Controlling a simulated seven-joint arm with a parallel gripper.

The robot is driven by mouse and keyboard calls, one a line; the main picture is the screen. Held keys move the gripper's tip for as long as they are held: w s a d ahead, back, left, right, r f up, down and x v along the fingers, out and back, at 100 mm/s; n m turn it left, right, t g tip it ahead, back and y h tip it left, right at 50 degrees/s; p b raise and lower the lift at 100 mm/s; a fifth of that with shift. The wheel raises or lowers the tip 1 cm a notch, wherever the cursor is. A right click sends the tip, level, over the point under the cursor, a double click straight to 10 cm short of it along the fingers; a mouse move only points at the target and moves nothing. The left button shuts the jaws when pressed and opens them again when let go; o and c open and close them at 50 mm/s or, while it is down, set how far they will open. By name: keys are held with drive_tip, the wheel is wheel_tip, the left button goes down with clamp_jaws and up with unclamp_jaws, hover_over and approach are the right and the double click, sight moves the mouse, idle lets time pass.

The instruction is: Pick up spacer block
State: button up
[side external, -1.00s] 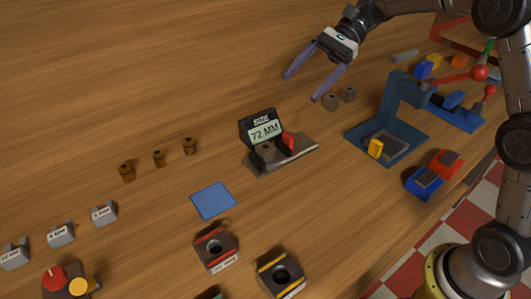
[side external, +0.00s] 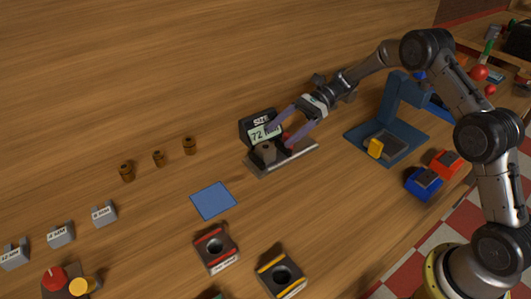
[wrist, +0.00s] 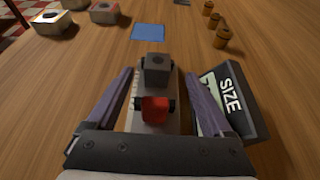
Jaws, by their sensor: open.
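A grey-brown block with a round hole, which I take to be the spacer block (side external: 265,154), sits on the size gauge (side external: 285,160) at its left end. In the wrist view the block (wrist: 156,72) stands beyond the gauge's red slider (wrist: 156,109). My gripper (side external: 281,138) is open and empty over the gauge, with its purple fingers on either side of the slider. In the wrist view the fingertips (wrist: 159,76) lie left and right of the block in the picture, with gaps showing. Their exact height over it is unclear.
The gauge display (side external: 263,130), reading 72 MM, stands close beside one finger. A blue mat (side external: 213,200) lies bare to the left. Two bored blocks (side external: 215,249) (side external: 281,276) are in front. A blue press (side external: 391,120) stands right. Several brown cylinders (side external: 158,158) stand behind.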

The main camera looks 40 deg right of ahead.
sight(268, 146)
drive_tip(key=shift+s+x, duration=0.2)
drive_tip(key=shift+x, duration=2.95)
drive_tip(key=shift+r, duration=0.2)
clamp_jaws()
